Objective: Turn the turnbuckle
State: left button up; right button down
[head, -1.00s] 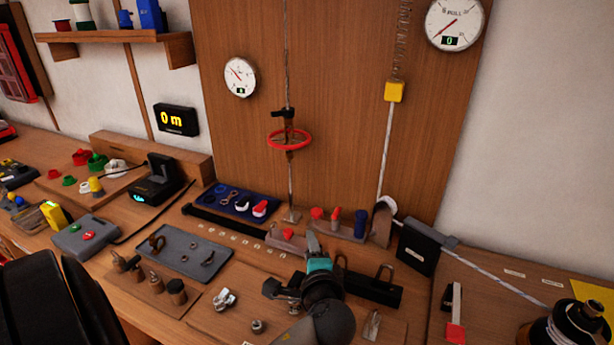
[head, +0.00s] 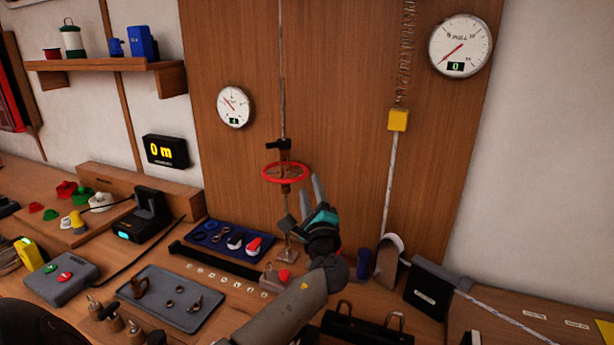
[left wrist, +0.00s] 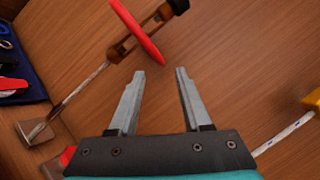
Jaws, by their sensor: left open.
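The turnbuckle (head: 285,188) hangs upright in a taut line in front of the wooden board, with a red ring handwheel (head: 268,174) around it. In the left wrist view the turnbuckle body (left wrist: 124,46) and the red wheel (left wrist: 140,32) show at the upper left, beyond my fingertips. My left gripper (head: 305,196) is open and empty, just below and to the right of the wheel, apart from it; its two fingers (left wrist: 160,75) are spread. A rod runs down from the turnbuckle to a metal foot (left wrist: 36,132). My right gripper is not in view.
A round dial (head: 233,106) hangs left of the turnbuckle. A yellow block (head: 397,120) on a spring and white rope hangs to its right, below another dial (head: 460,46). A blue tray (head: 212,233) and a grey tray (head: 160,312) lie on the bench below.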

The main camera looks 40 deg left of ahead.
aim_at(307, 173)
pick_arm(q)
jog(key=shift+x, duration=2.8)
grip_shut()
